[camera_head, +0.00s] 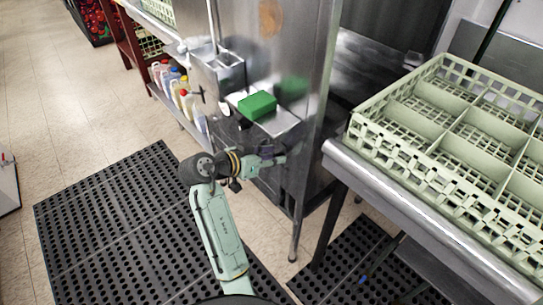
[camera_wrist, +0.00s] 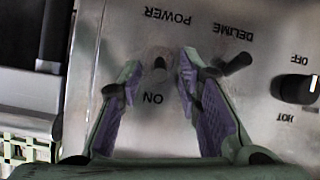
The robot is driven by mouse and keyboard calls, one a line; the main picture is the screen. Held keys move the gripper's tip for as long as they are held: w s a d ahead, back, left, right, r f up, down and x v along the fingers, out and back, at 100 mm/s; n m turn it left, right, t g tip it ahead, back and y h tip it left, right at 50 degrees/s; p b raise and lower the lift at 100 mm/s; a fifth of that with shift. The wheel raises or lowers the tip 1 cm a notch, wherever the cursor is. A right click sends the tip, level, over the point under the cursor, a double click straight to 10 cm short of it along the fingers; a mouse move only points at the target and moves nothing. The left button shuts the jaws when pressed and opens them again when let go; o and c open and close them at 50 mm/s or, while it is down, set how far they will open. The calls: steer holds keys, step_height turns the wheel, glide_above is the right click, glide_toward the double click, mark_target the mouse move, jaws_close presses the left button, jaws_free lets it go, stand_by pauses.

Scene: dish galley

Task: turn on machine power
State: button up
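The steel dish machine (camera_head: 290,45) stands at centre in the head view. Its control panel (camera_wrist: 265,135) fills most of the wrist view, with its lettering upside down. The power switch (camera_wrist: 159,64), a small dark toggle, sits between the labels POWER and ON. My gripper (camera_wrist: 160,65) is open, with its purple-padded fingers on either side of the switch. A gap shows between the switch and each finger; I cannot tell the depth. In the head view my gripper (camera_head: 277,155) is at the machine's lower front, and the switch is not discernible there.
A black DELIME lever (camera_wrist: 235,65) is close beside the right finger. A black OFF/HOT knob (camera_wrist: 297,88) is farther right. A green block (camera_head: 257,104) rests on a steel ledge above my gripper. A pale green rack (camera_head: 372,143) is on the right counter. Bottles (camera_head: 184,98) stand at left.

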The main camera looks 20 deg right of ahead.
steer(key=v, duration=1.2)
steer(key=shift+w, duration=0.1)
